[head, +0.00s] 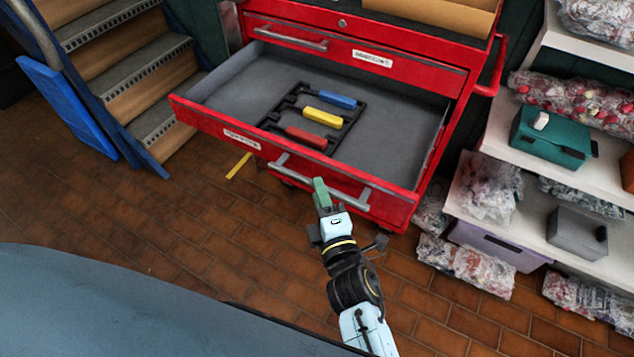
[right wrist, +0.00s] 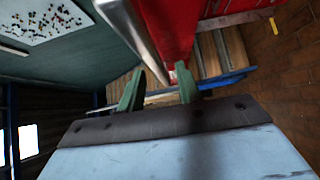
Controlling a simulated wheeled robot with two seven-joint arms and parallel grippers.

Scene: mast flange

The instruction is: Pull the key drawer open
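A red tool cabinet (head: 450,52) stands ahead. Its lower drawer (head: 205,113) is pulled well out, with a grey bar handle (head: 350,199) on its front. Inside lies a black rack (head: 272,119) with blue, yellow and red-handled tools. The drawer above it is shut. Both have white labels too small to read, so I cannot tell which is the key drawer. My right gripper (head: 320,188) is at the open drawer's handle. In the right wrist view its green fingers (right wrist: 160,90) are apart, with the grey bar seen between them; contact is not clear. My left gripper is not in view.
Wooden steps (head: 130,60) with a blue side panel stand at the left. White shelves (head: 500,150) with bagged goods, a teal box (head: 550,136) and a grey box (head: 577,233) stand at the right. The brown tiled floor before the drawer is mostly clear.

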